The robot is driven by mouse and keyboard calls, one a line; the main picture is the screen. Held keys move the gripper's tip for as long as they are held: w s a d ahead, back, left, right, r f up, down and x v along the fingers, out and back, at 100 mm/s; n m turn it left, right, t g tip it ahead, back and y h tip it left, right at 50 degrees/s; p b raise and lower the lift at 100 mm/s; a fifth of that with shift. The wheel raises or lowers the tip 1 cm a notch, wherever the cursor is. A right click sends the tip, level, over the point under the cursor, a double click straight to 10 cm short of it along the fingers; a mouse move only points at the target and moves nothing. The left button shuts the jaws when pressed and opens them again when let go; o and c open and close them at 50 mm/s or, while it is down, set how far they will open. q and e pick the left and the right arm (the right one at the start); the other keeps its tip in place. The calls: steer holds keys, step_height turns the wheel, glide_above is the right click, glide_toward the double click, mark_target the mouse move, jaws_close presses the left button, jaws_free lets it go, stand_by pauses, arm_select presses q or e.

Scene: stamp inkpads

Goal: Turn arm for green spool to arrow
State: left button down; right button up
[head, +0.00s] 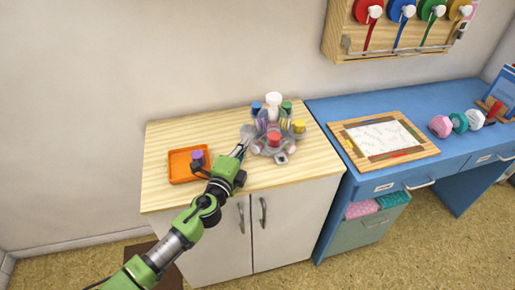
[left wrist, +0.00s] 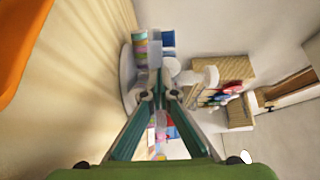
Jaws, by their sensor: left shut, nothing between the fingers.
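A grey carousel (head: 257,147) stands on the wooden cabinet top, with a white knob (head: 274,99) and coloured tops around it: blue, green, red and yellow. Its green top (head: 287,106) is at the back right, partly behind the middle. I cannot make out an arrow. My left gripper (head: 243,146) is shut and empty, with its tips close to the carousel's left side; I cannot tell if they touch. In the left wrist view, the fingertips (left wrist: 160,96) are in front of the carousel's round grey edge (left wrist: 127,80). My right gripper is not in view.
An orange tray (head: 175,168) with a purple-topped piece (head: 197,157) lies left of the carousel. A wall rack (head: 343,40) holds red, blue, green (head: 428,10) and yellow spools. The blue desk (head: 330,106) right of the cabinet carries a framed sheet (head: 384,137). Bare wood lies behind the tray.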

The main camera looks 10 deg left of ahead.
mark_target(242, 135)
arm_select(q)
steer(key=shift+w+a+b, duration=0.4)
steer(key=shift+w+a, duration=0.6)
steer(key=shift+w, duration=0.05)
steer(key=shift+w+a, duration=0.1)
stand_by(0.3)
